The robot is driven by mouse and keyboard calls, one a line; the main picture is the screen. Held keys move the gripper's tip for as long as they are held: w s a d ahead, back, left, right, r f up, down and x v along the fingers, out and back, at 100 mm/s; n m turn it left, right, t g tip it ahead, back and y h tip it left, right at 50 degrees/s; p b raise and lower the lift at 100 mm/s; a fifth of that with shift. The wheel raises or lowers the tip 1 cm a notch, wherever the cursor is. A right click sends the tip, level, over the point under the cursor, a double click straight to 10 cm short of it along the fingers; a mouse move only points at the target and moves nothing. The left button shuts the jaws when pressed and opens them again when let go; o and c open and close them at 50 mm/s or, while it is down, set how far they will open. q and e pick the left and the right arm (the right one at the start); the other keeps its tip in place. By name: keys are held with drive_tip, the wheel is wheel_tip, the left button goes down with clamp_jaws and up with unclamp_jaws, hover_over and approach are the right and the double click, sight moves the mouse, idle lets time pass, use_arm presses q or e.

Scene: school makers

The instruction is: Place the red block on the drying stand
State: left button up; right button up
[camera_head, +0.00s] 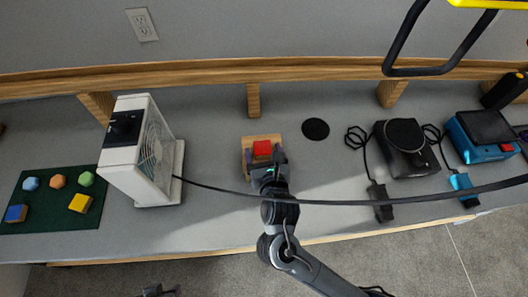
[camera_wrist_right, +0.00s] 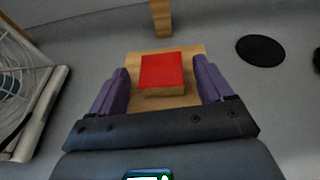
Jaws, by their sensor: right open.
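The red block (camera_head: 262,147) has a red top and a bare wood side. It rests on a flat wooden board (camera_head: 249,141), which looks like the drying stand, in the middle of the bench. My right gripper (camera_head: 264,158) is open around the block. In the right wrist view the block (camera_wrist_right: 162,71) sits between the two purple fingers (camera_wrist_right: 162,88), with a gap on each side. The board (camera_wrist_right: 193,96) shows around and under it. A dark part at the bottom edge of the head view may be my left gripper (camera_head: 160,291); its jaws cannot be made out.
A white fan (camera_head: 160,160) stands left of the board. A green mat (camera_head: 50,212) with colored blocks lies farther left. A black disc (camera_head: 315,129) lies to the right, then a black device (camera_head: 405,150) and a blue device (camera_head: 483,140). A dark cable crosses the bench front.

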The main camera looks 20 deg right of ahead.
drive_tip(key=p+v, duration=0.1)
drive_tip(key=v, duration=1.1)
drive_tip(key=shift+r, duration=0.1)
